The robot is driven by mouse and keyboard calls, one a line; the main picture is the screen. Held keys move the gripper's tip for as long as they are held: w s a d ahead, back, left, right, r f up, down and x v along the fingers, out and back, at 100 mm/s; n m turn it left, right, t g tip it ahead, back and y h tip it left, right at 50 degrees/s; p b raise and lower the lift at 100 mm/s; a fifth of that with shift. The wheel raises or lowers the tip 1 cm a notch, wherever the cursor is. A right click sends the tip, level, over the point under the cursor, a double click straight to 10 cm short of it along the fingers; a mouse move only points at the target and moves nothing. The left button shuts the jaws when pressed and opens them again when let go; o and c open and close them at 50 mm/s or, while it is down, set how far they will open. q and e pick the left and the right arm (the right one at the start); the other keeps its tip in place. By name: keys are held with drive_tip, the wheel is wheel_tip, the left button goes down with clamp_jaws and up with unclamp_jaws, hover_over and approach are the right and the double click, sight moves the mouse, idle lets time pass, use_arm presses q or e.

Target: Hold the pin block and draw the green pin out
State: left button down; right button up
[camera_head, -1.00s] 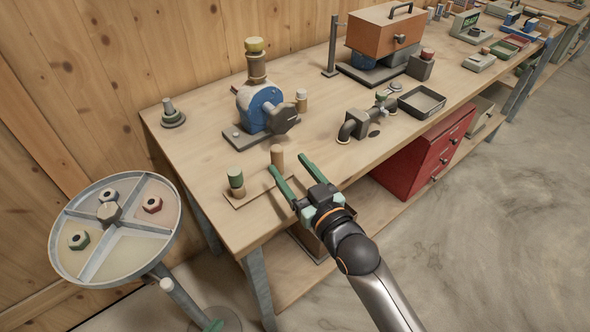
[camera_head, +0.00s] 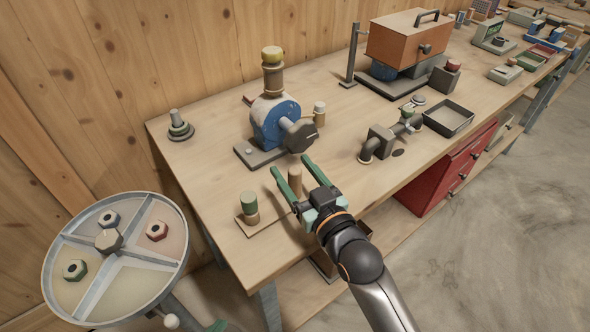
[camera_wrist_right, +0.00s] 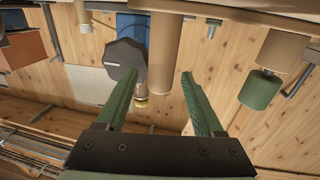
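The pin block is a thin wooden board (camera_head: 264,226) at the bench's near left corner. A green-topped pin (camera_head: 249,203) stands upright at its left end, and a plain wooden post (camera_head: 295,181) stands at its right. My right gripper (camera_head: 291,164) is open, with the post showing between its green fingers; contact cannot be told. In the right wrist view the post (camera_wrist_right: 165,55) is between the fingertips (camera_wrist_right: 158,74), and the green pin (camera_wrist_right: 260,90) is off to the right, outside the fingers.
A blue-faced machine (camera_head: 273,122) with a dark knob stands behind the block. A pipe fitting (camera_head: 380,142) and a grey tray (camera_head: 449,117) lie to the right. A round divided tray (camera_head: 130,254) with nuts stands left of the bench.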

clamp_jaws()
idle(0.3)
idle(1.2)
